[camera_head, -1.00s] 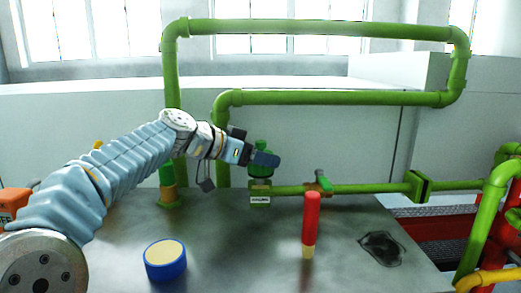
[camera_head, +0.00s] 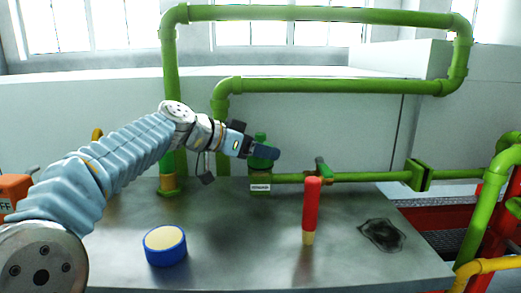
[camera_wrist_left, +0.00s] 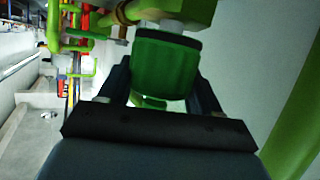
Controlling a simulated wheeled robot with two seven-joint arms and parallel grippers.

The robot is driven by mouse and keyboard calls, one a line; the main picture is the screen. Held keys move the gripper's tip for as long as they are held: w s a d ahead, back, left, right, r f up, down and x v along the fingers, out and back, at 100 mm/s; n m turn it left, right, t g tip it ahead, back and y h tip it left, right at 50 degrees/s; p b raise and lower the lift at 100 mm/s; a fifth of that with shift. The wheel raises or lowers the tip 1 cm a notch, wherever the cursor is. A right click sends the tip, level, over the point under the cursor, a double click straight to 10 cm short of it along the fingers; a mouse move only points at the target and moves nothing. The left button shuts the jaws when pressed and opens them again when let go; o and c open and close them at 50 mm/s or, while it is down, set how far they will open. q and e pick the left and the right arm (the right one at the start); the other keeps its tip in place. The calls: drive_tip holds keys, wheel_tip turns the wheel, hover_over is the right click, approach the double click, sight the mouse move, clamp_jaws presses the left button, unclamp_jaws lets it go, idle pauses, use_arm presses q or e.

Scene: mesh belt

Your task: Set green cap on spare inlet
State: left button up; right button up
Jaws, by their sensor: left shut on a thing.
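My left gripper (camera_head: 263,154) is at the green pipework at the back of the metal table. In the left wrist view its two dark fingers (camera_wrist_left: 158,80) are shut on the green cap (camera_wrist_left: 166,62). The cap also shows in the head view (camera_head: 260,137), partly behind the gripper. In the wrist view a green fitting (camera_wrist_left: 190,10) lies close beyond the cap. I cannot tell whether they touch. My right gripper is out of view.
A green pipe with a valve handle (camera_head: 321,167) runs right from the fitting. A red stick-like object (camera_head: 310,205) stands on the table, with a blue-rimmed roll (camera_head: 165,257) at front left and a dark stain (camera_head: 382,235) at right. The table between them is clear.

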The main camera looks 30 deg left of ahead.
use_arm(q)
drive_tip(key=shift+s+b, duration=0.1)
drive_tip(key=shift+b, duration=0.25)
idle(0.7)
drive_tip(key=shift+f+b, duration=0.65)
drive_tip(key=shift+b, duration=0.05)
drive_tip(key=o, duration=0.9)
drive_tip(key=shift+b+v, duration=0.3)
drive_tip(key=shift+v, duration=5.2)
drive_tip(key=shift+r, duration=0.1)
